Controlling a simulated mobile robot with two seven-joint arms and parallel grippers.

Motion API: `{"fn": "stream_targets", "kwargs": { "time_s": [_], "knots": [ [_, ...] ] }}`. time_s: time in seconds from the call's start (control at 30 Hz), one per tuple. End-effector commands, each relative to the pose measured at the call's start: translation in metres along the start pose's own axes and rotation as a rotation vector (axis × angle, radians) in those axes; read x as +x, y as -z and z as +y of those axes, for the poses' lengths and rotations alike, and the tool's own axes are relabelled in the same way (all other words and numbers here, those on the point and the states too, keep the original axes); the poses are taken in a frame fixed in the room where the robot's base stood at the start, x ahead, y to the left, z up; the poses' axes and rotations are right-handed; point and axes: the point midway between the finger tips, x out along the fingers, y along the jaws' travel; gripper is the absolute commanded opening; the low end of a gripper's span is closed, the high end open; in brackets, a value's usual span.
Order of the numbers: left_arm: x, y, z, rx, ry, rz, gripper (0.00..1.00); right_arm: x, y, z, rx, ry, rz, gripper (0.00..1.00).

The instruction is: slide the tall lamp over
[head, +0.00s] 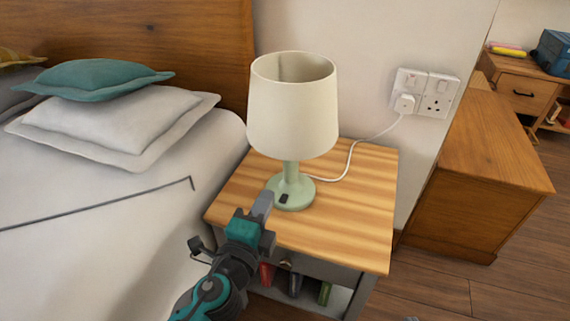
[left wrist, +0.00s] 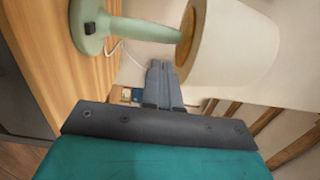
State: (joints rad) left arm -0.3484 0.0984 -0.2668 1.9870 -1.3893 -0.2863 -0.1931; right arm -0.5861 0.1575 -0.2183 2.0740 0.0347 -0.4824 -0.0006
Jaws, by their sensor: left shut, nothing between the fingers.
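The tall lamp (head: 293,120) stands upright on the wooden nightstand (head: 350,225), with a cream shade and a pale green base (head: 291,193). A white cord runs from the base to the wall socket. My left gripper (head: 264,203) is shut and empty, in front of the lamp base and slightly left of it; I cannot tell whether it touches. In the left wrist view, the shut fingers (left wrist: 158,75) point between the green lamp stem (left wrist: 140,30) and the shade (left wrist: 230,40).
The bed (head: 110,220) with pillows lies left of the nightstand. A wall socket (head: 423,93) with the plug is behind right. A wooden cabinet (head: 485,170) stands to the right. The nightstand top right of the lamp is clear. Several coloured items sit on the shelf below.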

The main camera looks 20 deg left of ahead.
Motion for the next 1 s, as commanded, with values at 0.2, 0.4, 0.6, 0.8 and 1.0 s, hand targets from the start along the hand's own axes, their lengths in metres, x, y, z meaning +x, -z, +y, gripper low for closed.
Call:
{"fn": "stream_targets", "kwargs": {
  "time_s": [0.2,0.4,0.6,0.8,1.0],
  "knots": [
    [0.04,0.0,-0.003,0.0,0.002,-0.001,0.0,-0.006,0.007,-0.001,0.007,-0.001,-0.001,0.0],
    [0.077,0.0,-0.002,-0.001,0.002,-0.001,0.0,-0.007,0.008,-0.001,0.01,-0.002,-0.003,0.0],
    [0.106,0.0,-0.001,-0.003,0.0,-0.001,0.0,-0.007,0.007,-0.001,0.011,-0.003,-0.005,0.0],
    [0.119,0.0,0.0,-0.004,-0.001,-0.001,0.0,-0.007,0.006,-0.001,0.011,-0.004,-0.005,0.0],
    [0.121,0.0,0.0,-0.004,-0.002,-0.001,0.0,-0.007,0.006,-0.001,0.011,-0.004,-0.005,0.0]
  ]
}}
